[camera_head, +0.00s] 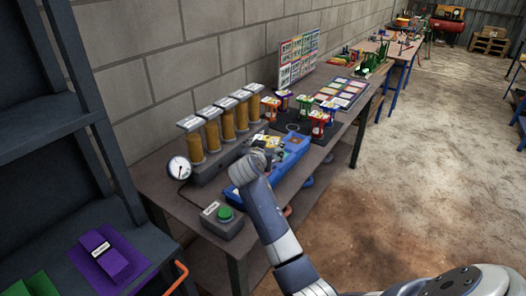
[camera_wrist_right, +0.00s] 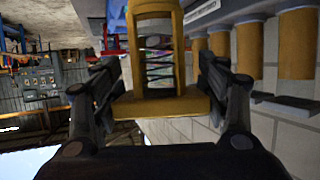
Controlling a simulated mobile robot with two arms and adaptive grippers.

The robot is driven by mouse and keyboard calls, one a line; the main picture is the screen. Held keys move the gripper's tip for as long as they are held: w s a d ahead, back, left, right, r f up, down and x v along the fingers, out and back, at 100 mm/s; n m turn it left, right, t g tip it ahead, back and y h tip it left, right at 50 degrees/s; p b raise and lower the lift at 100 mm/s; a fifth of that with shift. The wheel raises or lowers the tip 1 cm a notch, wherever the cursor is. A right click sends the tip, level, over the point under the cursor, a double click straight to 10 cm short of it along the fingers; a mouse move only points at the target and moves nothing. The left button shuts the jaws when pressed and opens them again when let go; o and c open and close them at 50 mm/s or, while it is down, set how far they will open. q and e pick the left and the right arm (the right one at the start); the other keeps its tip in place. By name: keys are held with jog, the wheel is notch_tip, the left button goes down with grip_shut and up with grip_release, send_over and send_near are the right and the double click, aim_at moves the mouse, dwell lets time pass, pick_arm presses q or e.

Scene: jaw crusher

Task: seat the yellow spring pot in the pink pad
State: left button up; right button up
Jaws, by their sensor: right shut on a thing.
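My right gripper (camera_head: 268,151) is over the blue machine on the bench and largely hides what it holds. In the right wrist view, my right gripper (camera_wrist_right: 160,98) is shut on the yellow spring pot (camera_wrist_right: 160,106). The pot has a yellow frame with a coil spring visible inside, and the fingers stand on either side of its yellow plate. I cannot pick out the pink pad; a board with several coloured squares (camera_head: 342,92) lies farther along the bench. My left gripper is not in view.
Several orange cylinders (camera_head: 228,124) stand in a row beside the wall, with a gauge (camera_head: 179,168) at their near end. Several red and green spring pots (camera_head: 318,122) stand beyond the blue machine (camera_head: 297,150). A green button box (camera_head: 223,217) sits at the near end.

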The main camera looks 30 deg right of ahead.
jog(key=w, duration=0.1)
jog(key=w+d, duration=0.1)
jog(key=shift+w+f, duration=0.15)
jog(key=shift+w, duration=0.15)
notch_tip(320, 180, down, 3)
jog(key=shift+a+r+p, duration=0.1)
jog(key=shift+p, duration=0.55)
jog(key=shift+f, duration=0.35)
jog(key=shift+f, duration=0.15)
jog(key=o, duration=1.2)
jog(key=shift+o, duration=0.2)
